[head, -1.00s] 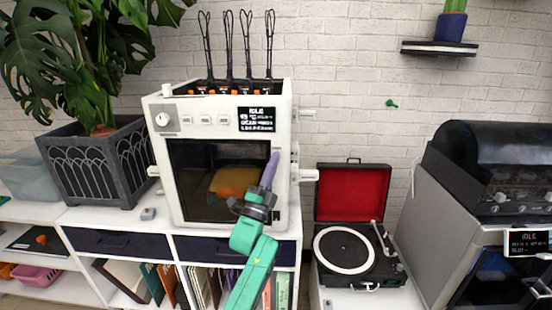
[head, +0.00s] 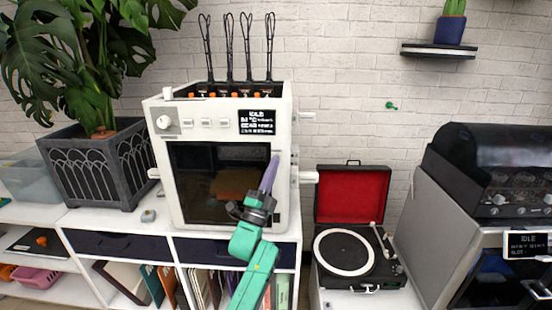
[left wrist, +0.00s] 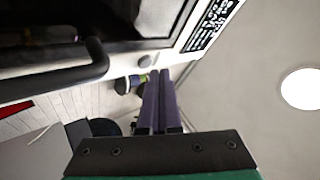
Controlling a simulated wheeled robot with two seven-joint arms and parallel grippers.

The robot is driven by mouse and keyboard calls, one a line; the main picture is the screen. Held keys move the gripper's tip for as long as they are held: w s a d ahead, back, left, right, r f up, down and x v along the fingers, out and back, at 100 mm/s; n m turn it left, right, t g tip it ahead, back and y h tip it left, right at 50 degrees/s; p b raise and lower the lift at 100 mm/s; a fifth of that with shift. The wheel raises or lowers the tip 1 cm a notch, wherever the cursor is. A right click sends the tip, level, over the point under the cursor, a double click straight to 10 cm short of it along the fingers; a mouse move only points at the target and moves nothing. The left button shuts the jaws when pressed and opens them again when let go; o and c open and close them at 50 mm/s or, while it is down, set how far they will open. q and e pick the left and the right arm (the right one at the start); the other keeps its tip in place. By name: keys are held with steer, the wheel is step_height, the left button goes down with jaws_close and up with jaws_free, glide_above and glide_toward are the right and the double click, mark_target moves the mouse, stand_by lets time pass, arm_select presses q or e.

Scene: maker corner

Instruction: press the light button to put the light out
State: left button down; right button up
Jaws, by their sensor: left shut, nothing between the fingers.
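The white 3D printer (head: 283,140) stands on the shelf unit, with three small buttons (head: 206,123) in a row above its window, between a round knob (head: 163,122) and a display reading IDLE (head: 256,122). I cannot tell which one is the light button. The chamber behind the window (head: 205,185) is dark, with a dim brown shape inside. My left gripper (head: 272,160) is shut and empty, its purple fingers pointing up in front of the printer's right front edge, below the display. Its fingers also show in the left wrist view (left wrist: 158,78). My right gripper is not in view.
A potted plant (head: 105,165) stands left of the printer. An open record player (head: 350,250) is to the right, and a grey machine (head: 420,215) with its own display stands further right. A small grey object (head: 148,216) lies on the shelf top.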

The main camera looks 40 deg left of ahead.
arm_select(q)
steer(key=s+d+p, duration=0.1)
steer(key=s, duration=0.1)
steer(key=s+d+p, duration=0.1)
steer(key=s+d, duration=0.1)
steer(key=shift+s+d+p, duration=0.3)
steer(key=shift+s+p, duration=0.05)
steer(key=shift+s, duration=0.05)
